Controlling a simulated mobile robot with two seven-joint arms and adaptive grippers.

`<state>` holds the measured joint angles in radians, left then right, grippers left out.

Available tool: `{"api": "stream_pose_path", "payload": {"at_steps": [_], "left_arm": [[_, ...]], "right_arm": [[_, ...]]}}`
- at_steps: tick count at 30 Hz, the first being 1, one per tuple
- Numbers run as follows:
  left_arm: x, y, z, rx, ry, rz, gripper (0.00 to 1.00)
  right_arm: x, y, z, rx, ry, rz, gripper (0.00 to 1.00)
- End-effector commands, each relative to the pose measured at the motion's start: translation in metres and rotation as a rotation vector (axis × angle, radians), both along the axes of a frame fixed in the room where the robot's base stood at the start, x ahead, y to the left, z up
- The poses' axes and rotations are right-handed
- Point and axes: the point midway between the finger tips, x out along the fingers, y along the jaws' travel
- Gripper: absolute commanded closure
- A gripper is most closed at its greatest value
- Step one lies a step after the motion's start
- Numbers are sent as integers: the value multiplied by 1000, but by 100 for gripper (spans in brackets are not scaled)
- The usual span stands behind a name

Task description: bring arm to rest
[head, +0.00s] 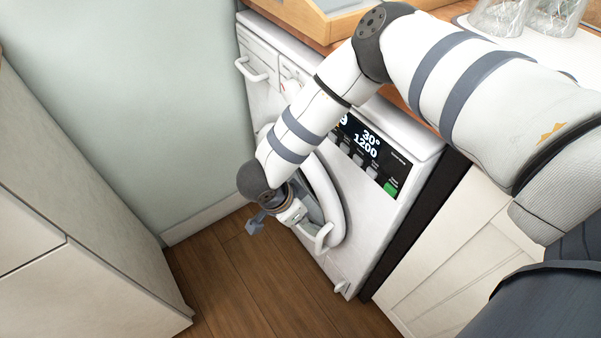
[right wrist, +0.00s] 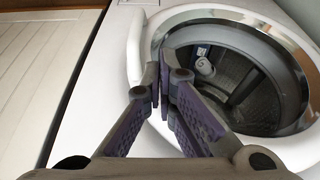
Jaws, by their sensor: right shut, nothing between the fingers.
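My right arm (head: 318,105) reaches down from the upper right in the head view, in front of a white washing machine (head: 395,218). Its gripper (head: 270,222) is beside the machine's round door and partly hidden by the wrist. In the right wrist view the gripper (right wrist: 160,88) is shut and empty, its fingertips together in front of the rim of the round door opening. My left gripper is not in view.
A wooden counter (head: 405,101) with a wooden tray (head: 335,22) and glass jars (head: 520,14) lies above the machine. A pale cabinet (head: 75,245) stands at left. Cream cupboard doors (head: 455,265) stand right of the machine. Wooden floor (head: 225,275) is clear between.

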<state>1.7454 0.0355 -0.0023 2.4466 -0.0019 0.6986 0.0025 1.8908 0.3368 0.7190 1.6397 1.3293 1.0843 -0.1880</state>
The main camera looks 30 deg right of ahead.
Motion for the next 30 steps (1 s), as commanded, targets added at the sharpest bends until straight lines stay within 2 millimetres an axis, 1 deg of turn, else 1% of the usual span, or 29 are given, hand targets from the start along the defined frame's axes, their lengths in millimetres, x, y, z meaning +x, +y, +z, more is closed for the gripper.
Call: {"api": "stream_pose_path", "payload": {"at_steps": [1, 3, 6, 9, 12, 16, 18, 20, 22, 23, 24, 26, 27, 29, 30], "left_arm": [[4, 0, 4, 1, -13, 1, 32], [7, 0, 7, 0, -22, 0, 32], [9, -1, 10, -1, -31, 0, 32], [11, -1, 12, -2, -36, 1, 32], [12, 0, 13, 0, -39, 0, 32], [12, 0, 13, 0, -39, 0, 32], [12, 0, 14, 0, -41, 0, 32], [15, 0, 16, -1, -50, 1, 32], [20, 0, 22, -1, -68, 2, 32], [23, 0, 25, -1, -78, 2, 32], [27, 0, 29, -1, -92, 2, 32], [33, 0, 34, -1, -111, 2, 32], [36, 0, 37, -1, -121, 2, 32], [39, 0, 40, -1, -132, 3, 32], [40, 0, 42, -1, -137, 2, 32]], "right_arm": [[3, 8, 21, 4, -10, 4, 100], [4, 16, 42, 4, -12, 4, 100], [2, 26, 66, 4, -10, 2, 100], [1, 33, 82, 3, -7, 3, 100], [1, 37, 91, 4, -5, 2, 100], [0, 39, 93, 5, -3, 2, 100], [-3, 37, 90, -3, -5, 29, 100], [-11, 31, 79, -24, -14, 127, 100], [-34, 22, 57, -45, -19, 352, 100], [-50, 19, 47, -40, -7, 480, 100], [-78, 17, 34, -14, 24, 657, 100], [-132, 15, 21, 65, 104, 907, 100], [-168, 12, 17, 128, 165, 1038, 100], [-216, 8, 19, 220, 255, 1184, 100], [-244, 5, 23, 276, 310, 1254, 100]]}}
